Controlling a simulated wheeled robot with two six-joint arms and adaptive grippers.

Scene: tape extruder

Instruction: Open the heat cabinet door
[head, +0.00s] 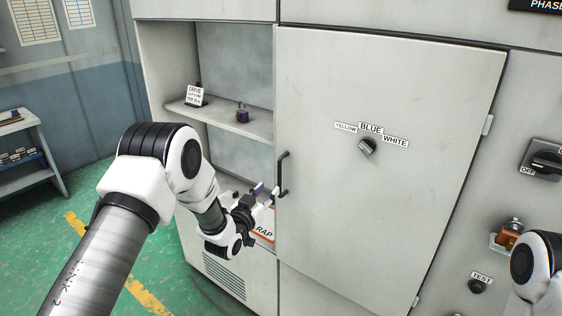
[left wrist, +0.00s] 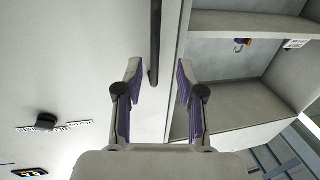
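The heat cabinet door (head: 420,110) is a large pale grey panel that looks shut in its frame. It carries a dark knob (head: 367,147) with YELLOW, BLUE and WHITE labels. Its black vertical bar handle (head: 283,174) is at the door's left edge. My left gripper (head: 265,196) is at the lower part of the handle, with its fingers apart. In the left wrist view, the end of the handle (left wrist: 155,45) shows between the open fingertips (left wrist: 158,70), nearer one finger; I cannot tell whether they touch. My right gripper is out of view; only part of that arm shows.
Left of the door is an open shelf bay (head: 232,122) with a small purple item (head: 242,113) and a sign (head: 195,95). An OFF switch (head: 545,160) and TEST button (head: 478,286) are at right.

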